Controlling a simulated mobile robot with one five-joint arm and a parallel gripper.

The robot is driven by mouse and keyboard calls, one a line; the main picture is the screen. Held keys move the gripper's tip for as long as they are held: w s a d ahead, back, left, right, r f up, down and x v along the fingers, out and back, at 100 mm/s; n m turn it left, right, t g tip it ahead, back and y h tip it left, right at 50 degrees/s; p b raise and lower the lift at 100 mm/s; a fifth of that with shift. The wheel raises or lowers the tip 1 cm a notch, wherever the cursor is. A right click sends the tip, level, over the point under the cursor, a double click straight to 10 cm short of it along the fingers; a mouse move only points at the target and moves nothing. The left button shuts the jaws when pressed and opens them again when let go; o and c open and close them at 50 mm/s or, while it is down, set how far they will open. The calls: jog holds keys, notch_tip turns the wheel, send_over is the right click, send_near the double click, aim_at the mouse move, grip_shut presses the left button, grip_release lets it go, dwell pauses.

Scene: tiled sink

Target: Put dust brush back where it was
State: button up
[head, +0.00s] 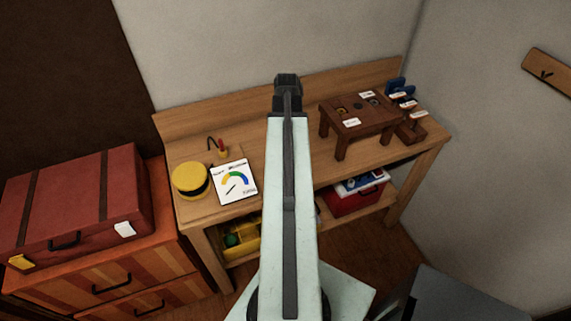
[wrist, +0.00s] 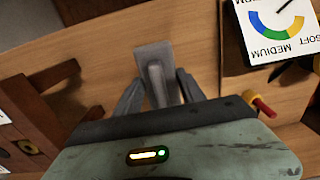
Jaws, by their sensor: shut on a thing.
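My gripper (wrist: 160,88) is shut on a grey piece with a rounded stem and a flat, wide end, which looks like the dust brush (wrist: 154,58). Wood of the bench top shows around it in the wrist view; whether it touches the bench is unclear. In the head view my gripper (head: 287,82) is over the back middle of the bench, and the held piece cannot be made out. The dark wooden stand (head: 357,117), with round openings and white labels, is to its right; its edge shows at left in the wrist view (wrist: 40,110).
The workbench (head: 285,165) also holds a yellow round tin (head: 190,181), a gauge card (head: 234,182), a red-handled tool (head: 220,147) and a rack with blue pieces (head: 408,120). A red suitcase (head: 85,205) is at left. The bench middle, between card and stand, is clear.

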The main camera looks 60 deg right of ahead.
notch_tip(320, 180, down, 9)
jog(key=b, duration=0.7)
jog(key=shift+r, duration=0.3)
jog(key=shift+f, duration=0.1)
jog(key=o, duration=1)
jog(key=shift+f, duration=0.1)
jog(key=o, duration=0.5)
jog(key=shift+c, duration=0.2)
notch_tip(320, 180, up, 13)
jog(key=p, duration=1.2)
jog(key=shift+f, duration=0.25)
